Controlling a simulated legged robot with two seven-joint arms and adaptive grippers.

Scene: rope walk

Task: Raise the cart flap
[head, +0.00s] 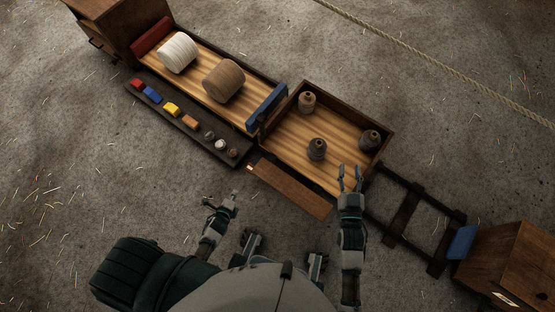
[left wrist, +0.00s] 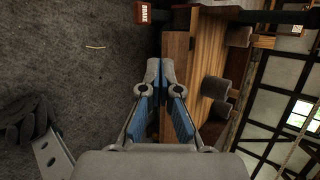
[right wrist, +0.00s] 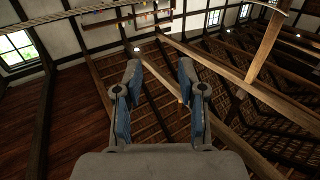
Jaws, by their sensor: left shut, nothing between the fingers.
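The cart (head: 285,135) has a wooden bed with a dark rim. The cart flap (head: 290,190), a brown board, hangs lowered along the bed's near side; a brown panel, likely the flap, also shows in the left wrist view (left wrist: 174,75). My left gripper (head: 235,196) is shut and empty, in front of the flap's left end and apart from it in the head view. My right gripper (head: 350,172) is open and empty, raised by the bed's near right corner; its wrist view shows only walls and roof beams between the fingers.
Three dark bobbins (head: 317,149) stand in the bed. A blue block (head: 266,108) stands at its left end, beside a long tray with a white spool (head: 178,52) and a brown spool (head: 223,81). A ladder-like frame (head: 405,215) and a wooden box (head: 510,262) lie right.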

